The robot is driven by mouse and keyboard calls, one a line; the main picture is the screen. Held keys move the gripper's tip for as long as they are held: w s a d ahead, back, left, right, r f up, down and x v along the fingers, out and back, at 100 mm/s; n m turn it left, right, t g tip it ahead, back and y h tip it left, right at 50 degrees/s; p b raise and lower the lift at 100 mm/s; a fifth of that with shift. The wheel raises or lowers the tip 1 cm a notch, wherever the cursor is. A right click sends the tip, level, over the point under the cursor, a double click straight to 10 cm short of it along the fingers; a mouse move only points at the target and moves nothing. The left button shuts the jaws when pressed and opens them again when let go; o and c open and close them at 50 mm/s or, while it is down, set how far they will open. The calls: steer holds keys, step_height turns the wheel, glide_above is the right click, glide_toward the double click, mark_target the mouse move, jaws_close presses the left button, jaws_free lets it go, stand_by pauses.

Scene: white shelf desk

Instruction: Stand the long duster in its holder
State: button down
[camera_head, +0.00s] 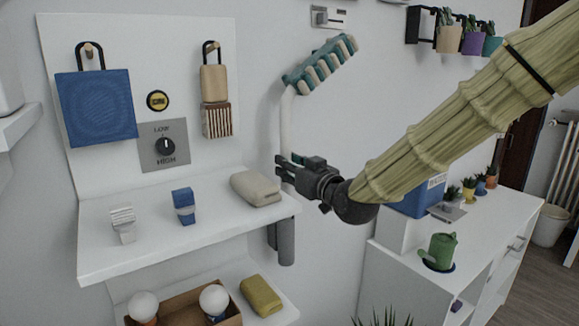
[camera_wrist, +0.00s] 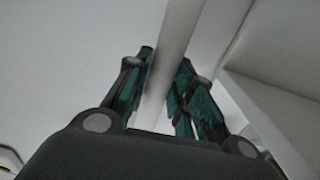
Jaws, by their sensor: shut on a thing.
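The long duster has a teal and cream striped head (camera_head: 320,64) and a white handle (camera_head: 287,125). It stands roughly upright against the wall side, with its head bent up to the right. My gripper (camera_head: 284,168) is shut around the handle, a little above the shelf's right end. In the wrist view the pale handle (camera_wrist: 174,60) runs between the two teal-padded fingers (camera_wrist: 160,95). A grey cylinder (camera_head: 286,243), which looks like the holder, hangs at the right end of the shelf, below my gripper. I cannot tell whether the handle's lower end is inside it.
The white shelf (camera_head: 150,245) holds a beige folded cloth (camera_head: 256,188), a blue block-like item (camera_head: 184,207) and a white brush (camera_head: 123,226). A blue pad (camera_head: 97,108) hangs on the backboard. A white cabinet (camera_head: 400,265) with a green watering can (camera_head: 440,250) stands to the right.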

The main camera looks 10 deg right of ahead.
steer(key=c, duration=1.1)
jaws_free()
steer(key=shift+c, duration=0.2)
steer(key=shift+s, duration=0.15)
steer(key=v, duration=1.1)
steer(key=shift+s+d, duration=0.25)
